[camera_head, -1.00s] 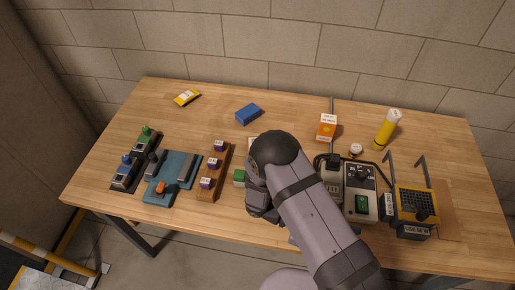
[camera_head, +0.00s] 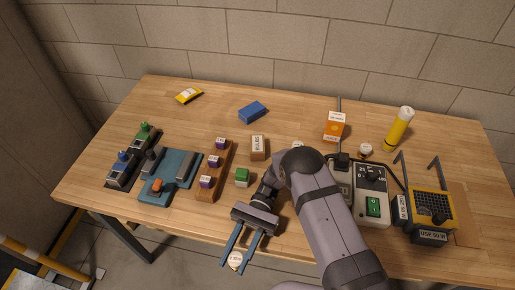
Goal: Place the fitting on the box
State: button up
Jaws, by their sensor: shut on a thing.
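My gripper (camera_head: 238,262) is at the front edge of the table, its two blue fingers pointing toward the camera's lower edge. It is shut on a small round fitting (camera_head: 235,261) with a whitish top and a brownish rim, and the fitting appears in front of the table edge. A brown box with a pale labelled top (camera_head: 258,148) stands mid-table behind the gripper. An orange and white box (camera_head: 334,126) stands farther back on the right. The pictures do not show which of these is the task's box.
A green-topped block (camera_head: 242,177) stands near my arm. A wooden strip with purple pieces (camera_head: 214,172) and a blue tray (camera_head: 180,166) lie left. A grey switch unit (camera_head: 370,194) and a yellow-grilled device (camera_head: 431,207) stand right. A blue block (camera_head: 252,112) lies at the back.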

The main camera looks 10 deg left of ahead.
jog(key=w+a+r+m+t+y+b, duration=0.2)
jog(key=w+a+m+t+y, duration=0.1)
jog(key=w+a+y, duration=0.1)
jog(key=w+a+r+m+t+y+b, duration=0.2)
jog(key=w+a+r+m+t+y, duration=0.1)
jog(key=w+a, duration=0.3)
jog(key=w+a+r+m+t+y+b, duration=0.2)
jog(key=w+a+m+t+y, duration=0.2)
jog(key=w, duration=0.4)
jog(key=shift+w+a+r+m+y+b, duration=0.1)
jog(key=shift+w+a+m+y+b, duration=0.2)
jog(key=shift+a, duration=0.2)
jog(key=shift+w+a+r+m+y+b, duration=0.1)
jog(key=shift+a+m+y, duration=0.1)
jog(key=shift+a+y, duration=0.25)
jog(key=w+d+r+m+t+b, duration=0.4)
jog(key=w+d+t+b, duration=0.25)
jog(key=w, duration=0.45)
jog(key=w+d+r+m+t+b, duration=0.3)
jog(key=w+d+m+t+b, duration=0.25)
jog(key=w, duration=0.45)
jog(key=n+p, duration=0.1)
jog(key=p, duration=0.1)
send_over(257, 143)
jog(key=shift+y, duration=0.25)
jog(key=shift+f, duration=4.95)
